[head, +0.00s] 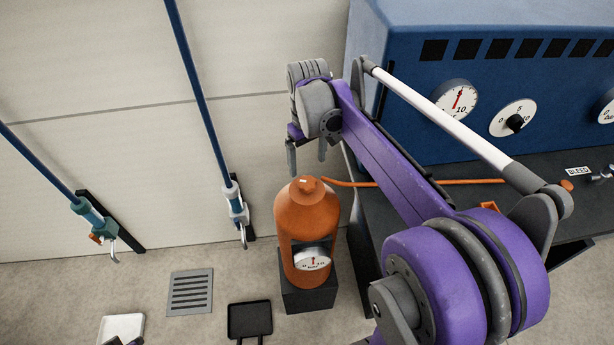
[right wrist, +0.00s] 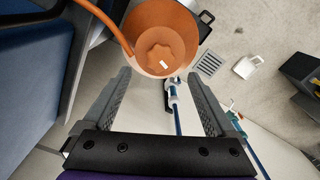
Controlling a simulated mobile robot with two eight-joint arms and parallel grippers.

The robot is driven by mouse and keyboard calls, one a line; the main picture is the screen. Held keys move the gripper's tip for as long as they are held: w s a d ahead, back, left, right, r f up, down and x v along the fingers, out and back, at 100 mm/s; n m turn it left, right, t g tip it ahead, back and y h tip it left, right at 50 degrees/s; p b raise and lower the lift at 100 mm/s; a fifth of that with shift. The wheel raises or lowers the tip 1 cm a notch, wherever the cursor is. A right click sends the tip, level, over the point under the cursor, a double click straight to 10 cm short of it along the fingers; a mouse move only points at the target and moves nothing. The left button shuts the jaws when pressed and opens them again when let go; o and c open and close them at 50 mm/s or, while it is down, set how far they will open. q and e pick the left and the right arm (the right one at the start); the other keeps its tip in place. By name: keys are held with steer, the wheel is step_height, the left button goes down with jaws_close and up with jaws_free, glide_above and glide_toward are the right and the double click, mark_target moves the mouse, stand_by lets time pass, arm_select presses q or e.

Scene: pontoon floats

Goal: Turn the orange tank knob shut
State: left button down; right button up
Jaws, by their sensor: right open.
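The orange tank (head: 308,222) stands upright on a dark block, with a gauge (head: 312,259) in its front. Its orange knob (head: 305,184) is on top, with a small white mark. In the right wrist view the lobed knob (right wrist: 158,54) is seen from above, beyond the fingertips and roughly centred between them. My right gripper (head: 307,160) is above the knob with its fingers pointing down. In the right wrist view the gripper (right wrist: 159,78) is open and empty, and its fingers look apart from the knob. My left gripper cannot be made out.
An orange hose (head: 430,183) runs right from the tank top across the dark bench. A blue cabinet (head: 480,75) with dials stands behind the bench. Two blue poles (head: 200,95) lean on the wall. A floor grate (head: 190,292) and a black pan (head: 250,320) lie left of the tank.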

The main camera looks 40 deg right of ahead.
mark_target(307, 182)
arm_select(q)
steer(key=shift+f, duration=0.25)
arm_select(e)
step_height(307, 182, down, 8)
steer(key=shift+w+r, duration=0.15)
steer(key=shift+r, duration=0.05)
steer(key=c, duration=1.4)
steer(key=shift+o, duration=0.2)
